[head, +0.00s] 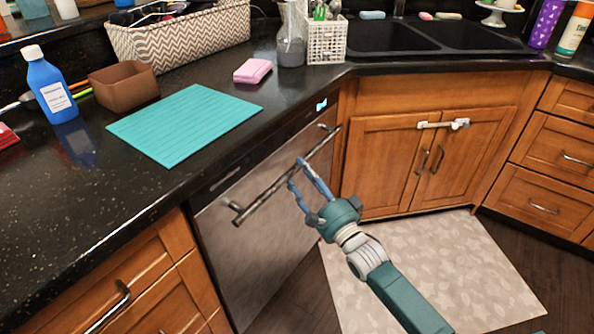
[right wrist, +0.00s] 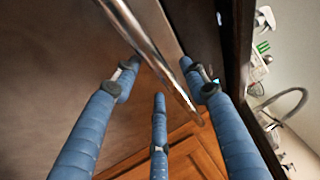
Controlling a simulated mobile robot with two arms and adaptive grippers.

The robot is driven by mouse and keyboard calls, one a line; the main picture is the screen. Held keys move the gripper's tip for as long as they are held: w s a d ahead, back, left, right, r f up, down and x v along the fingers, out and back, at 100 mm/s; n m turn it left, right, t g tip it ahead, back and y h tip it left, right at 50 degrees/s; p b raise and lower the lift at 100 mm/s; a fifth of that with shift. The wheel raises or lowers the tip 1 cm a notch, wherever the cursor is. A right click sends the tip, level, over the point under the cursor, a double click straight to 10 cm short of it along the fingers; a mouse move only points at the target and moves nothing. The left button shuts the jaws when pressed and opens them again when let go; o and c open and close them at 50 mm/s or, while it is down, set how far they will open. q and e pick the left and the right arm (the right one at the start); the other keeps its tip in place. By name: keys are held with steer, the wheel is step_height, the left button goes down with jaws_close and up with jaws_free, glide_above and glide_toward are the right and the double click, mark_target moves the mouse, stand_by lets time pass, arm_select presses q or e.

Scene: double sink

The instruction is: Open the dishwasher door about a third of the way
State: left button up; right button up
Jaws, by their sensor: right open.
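The dishwasher door (head: 262,232) is a steel front under the black counter, and it appears shut. Its bar handle (head: 265,192) runs along the upper part of the door. My right gripper (head: 297,172) is at the handle's middle to right part, its blue fingers open. In the right wrist view the handle (right wrist: 150,45) passes between the spread fingers (right wrist: 158,85), with the door surface (right wrist: 60,60) behind. I cannot tell whether a finger touches the bar. My left gripper is not in view.
The black counter (head: 60,210) above holds a teal mat (head: 185,122), a blue bottle (head: 48,85), a brown box (head: 123,86) and a pink sponge (head: 252,71). Wooden cabinets (head: 380,160) stand right of the dishwasher. A pale rug (head: 440,270) lies on the floor.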

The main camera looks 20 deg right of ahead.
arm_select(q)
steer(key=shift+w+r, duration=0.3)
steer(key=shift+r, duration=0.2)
arm_select(e)
steer(key=shift+x, duration=1.3)
